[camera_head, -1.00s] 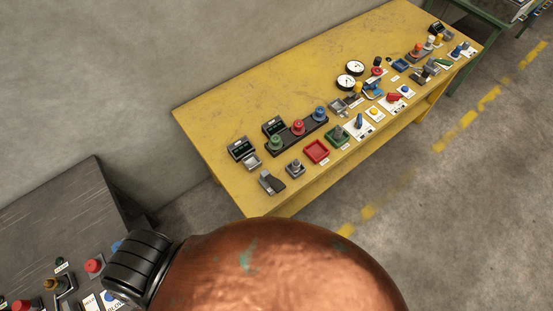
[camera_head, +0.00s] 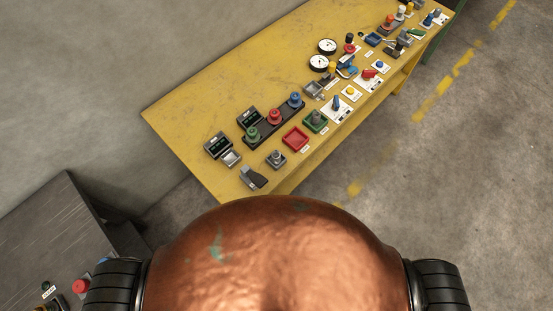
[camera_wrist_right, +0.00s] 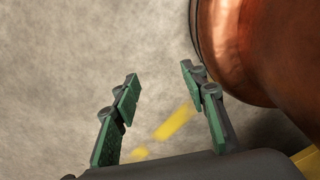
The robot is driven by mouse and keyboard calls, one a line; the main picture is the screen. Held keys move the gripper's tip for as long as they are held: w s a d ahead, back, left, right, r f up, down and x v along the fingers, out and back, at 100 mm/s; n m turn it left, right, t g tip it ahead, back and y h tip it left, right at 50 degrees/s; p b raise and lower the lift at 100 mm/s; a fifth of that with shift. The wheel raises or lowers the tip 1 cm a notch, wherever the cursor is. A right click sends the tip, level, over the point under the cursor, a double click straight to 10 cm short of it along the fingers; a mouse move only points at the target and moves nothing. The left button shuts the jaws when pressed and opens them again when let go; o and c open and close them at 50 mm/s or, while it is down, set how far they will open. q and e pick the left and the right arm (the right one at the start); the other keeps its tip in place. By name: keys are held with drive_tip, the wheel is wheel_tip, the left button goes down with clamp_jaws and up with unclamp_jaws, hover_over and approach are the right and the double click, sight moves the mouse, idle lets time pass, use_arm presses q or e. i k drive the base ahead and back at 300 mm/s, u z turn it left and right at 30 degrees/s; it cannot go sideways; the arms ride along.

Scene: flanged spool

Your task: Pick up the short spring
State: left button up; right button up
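I cannot make out a short spring in any view; the items on the yellow table (camera_head: 215,85) are too small to tell for certain. My right gripper (camera_wrist_right: 159,75) shows in the right wrist view with its two green-padded fingers spread apart. Nothing is between the fingers, and bare floor lies behind them. My right gripper is out of the head view. My left gripper is in no current view.
The yellow table carries a red tray (camera_head: 296,138), a green tray (camera_head: 315,122), a black base with coloured knobs (camera_head: 274,120), two gauges (camera_head: 327,46) and several switches. A dark table (camera_head: 62,225) stands at lower left. Open floor (camera_head: 420,170) lies to the right.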

sight(275, 154)
drive_tip(key=z, duration=0.05)
drive_tip(key=k, duration=0.5)
drive_tip(key=z, duration=1.35)
drive_tip(key=i, duration=2.55)
drive_tip(key=u, duration=3.05)
